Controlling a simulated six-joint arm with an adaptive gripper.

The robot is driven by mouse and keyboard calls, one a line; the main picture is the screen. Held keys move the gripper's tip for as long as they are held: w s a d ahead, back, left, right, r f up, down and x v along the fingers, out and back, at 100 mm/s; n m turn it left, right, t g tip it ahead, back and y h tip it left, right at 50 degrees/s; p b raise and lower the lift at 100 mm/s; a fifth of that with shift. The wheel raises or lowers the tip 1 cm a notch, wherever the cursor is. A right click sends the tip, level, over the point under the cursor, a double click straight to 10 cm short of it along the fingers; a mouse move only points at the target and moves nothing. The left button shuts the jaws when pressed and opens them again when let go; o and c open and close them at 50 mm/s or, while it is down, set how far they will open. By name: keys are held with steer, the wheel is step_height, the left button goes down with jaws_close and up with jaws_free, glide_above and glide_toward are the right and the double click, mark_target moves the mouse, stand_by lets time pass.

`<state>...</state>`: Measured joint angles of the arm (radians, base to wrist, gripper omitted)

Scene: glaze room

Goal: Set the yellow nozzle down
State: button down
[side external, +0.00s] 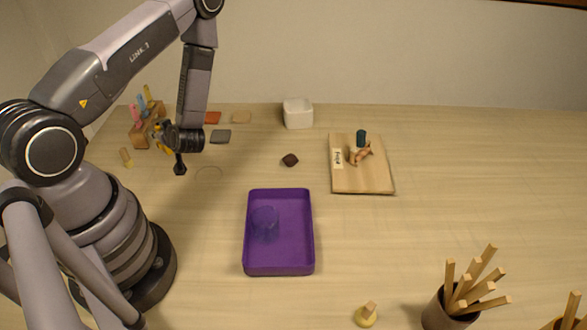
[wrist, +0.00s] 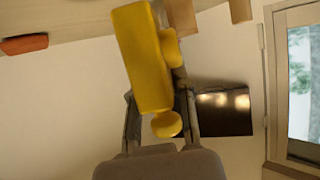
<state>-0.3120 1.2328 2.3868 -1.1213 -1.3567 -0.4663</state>
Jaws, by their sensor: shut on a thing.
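My gripper (side external: 170,152) is at the left of the table, beside my base and in front of the small wooden rack. In the wrist view my gripper (wrist: 159,100) has its two fingers on either side of the yellow nozzle (wrist: 143,60), a long yellow block with rounded knobs, and is shut on it. Yellow also shows at my gripper in the side view, where the nozzle (side external: 158,134) is small and partly hidden. My gripper appears to be above the table. The nozzle's clearance from the table cannot be told.
The rack (side external: 140,134) holds pink, blue and yellow pieces. Table space between is clear.

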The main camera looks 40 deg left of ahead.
steer(key=shift+f, duration=1.95)
steer(key=shift+f, duration=0.15)
steer(key=c, duration=1)
jaws_free()
steer(key=shift+o, duration=0.2)
